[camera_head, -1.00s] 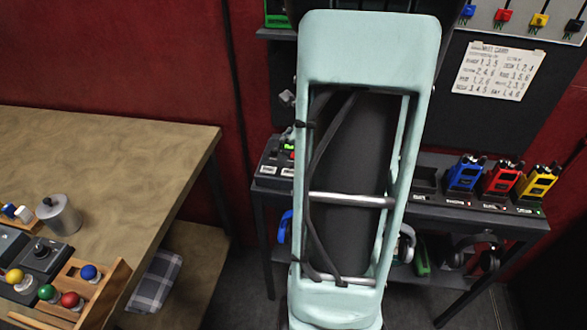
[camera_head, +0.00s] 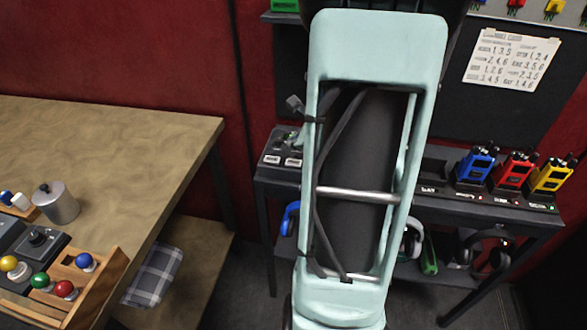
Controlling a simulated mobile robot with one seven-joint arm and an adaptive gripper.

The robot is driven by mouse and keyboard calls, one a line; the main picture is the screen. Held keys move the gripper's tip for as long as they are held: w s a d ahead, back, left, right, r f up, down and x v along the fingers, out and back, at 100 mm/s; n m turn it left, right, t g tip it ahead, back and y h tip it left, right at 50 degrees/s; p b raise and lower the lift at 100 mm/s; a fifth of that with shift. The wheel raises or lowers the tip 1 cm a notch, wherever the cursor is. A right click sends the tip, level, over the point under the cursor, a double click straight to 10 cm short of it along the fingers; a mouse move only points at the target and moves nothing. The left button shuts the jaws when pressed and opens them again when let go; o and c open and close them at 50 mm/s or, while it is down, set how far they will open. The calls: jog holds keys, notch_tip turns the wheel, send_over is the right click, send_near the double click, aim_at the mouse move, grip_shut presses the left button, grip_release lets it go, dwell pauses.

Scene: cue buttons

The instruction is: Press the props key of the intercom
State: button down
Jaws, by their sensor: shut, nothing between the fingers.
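A dark panel with pale labelled keys (camera_head: 283,152) sits at the left end of the shelf top, just left of my arm. It may be the intercom, but its labels are too small to read. My pale green arm covers the middle of the view and hides the shelf top right beside this panel. My gripper does not show clearly; it seems hidden behind the arm. Whether anything touches a key cannot be seen.
Blue (camera_head: 476,164), red (camera_head: 513,171) and yellow (camera_head: 551,176) handsets stand at the shelf's right. Headphones (camera_head: 485,252) hang below. A paper chart (camera_head: 513,62) is on the wall.

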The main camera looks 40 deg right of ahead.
aim_at(294, 164)
jog(key=shift+f+b, duration=1.55)
jog(key=shift+f, duration=0.4)
jog(key=shift+f, duration=0.2)
jog(key=shift+f+b, duration=0.25)
jog(key=shift+b, duration=0.4)
jog(key=shift+f+b, duration=0.35)
jog(key=shift+b, duration=0.1)
jog(key=shift+r, duration=0.1)
dwell(0.4)
jog(key=shift+r+p, duration=0.6)
jog(key=shift+r, duration=0.1)
jog(key=shift+r+p, duration=2)
jog(key=shift+r, duration=0.5)
